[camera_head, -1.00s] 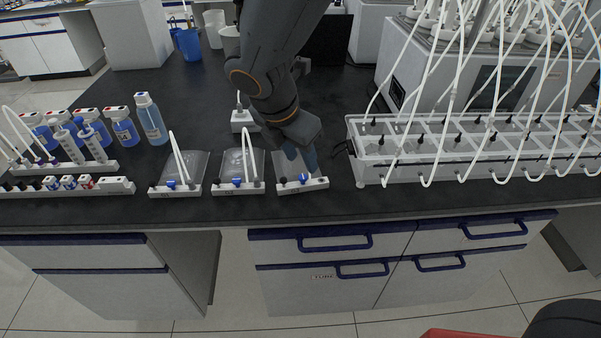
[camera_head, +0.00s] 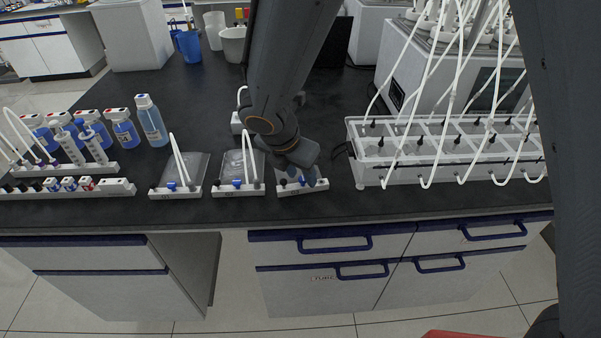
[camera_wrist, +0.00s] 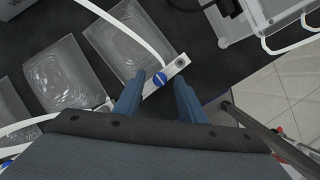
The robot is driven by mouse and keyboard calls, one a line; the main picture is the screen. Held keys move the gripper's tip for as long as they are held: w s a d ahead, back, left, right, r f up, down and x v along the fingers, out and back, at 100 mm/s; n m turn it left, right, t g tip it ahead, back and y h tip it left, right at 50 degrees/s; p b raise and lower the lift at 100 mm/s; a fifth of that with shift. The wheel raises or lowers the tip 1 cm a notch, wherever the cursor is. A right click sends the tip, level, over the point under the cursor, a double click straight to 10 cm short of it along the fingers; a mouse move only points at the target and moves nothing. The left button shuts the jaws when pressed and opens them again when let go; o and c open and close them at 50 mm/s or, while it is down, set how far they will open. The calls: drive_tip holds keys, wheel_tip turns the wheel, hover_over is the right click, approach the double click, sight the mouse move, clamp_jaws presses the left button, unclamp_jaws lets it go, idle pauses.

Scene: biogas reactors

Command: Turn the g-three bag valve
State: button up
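The g-three bag valve is a round blue knob (camera_wrist: 160,79) on a white holder bar (camera_wrist: 178,66) in the wrist view. Its clear bag (camera_wrist: 126,44) lies flat beside the bar, and a white tube arches over it. In the head view the rightmost holder bar (camera_head: 318,185) stands near the front edge of the bench; my arm hides most of its bag and valve. My gripper (camera_wrist: 159,82) is open, with blue fingers pointing at the bar. The knob shows between the two fingertips; I cannot tell whether they touch it. In the head view my gripper (camera_head: 302,174) is low over the bar.
Two similar bags with tubes, the middle one (camera_head: 238,168) and the left one (camera_head: 183,170), stand to the left. A clear rack (camera_head: 362,165) with many white tubes stands close on the right. The bench behind the bags is mostly clear.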

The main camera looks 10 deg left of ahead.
drive_tip(key=shift+c, duration=0.5)
clamp_jaws()
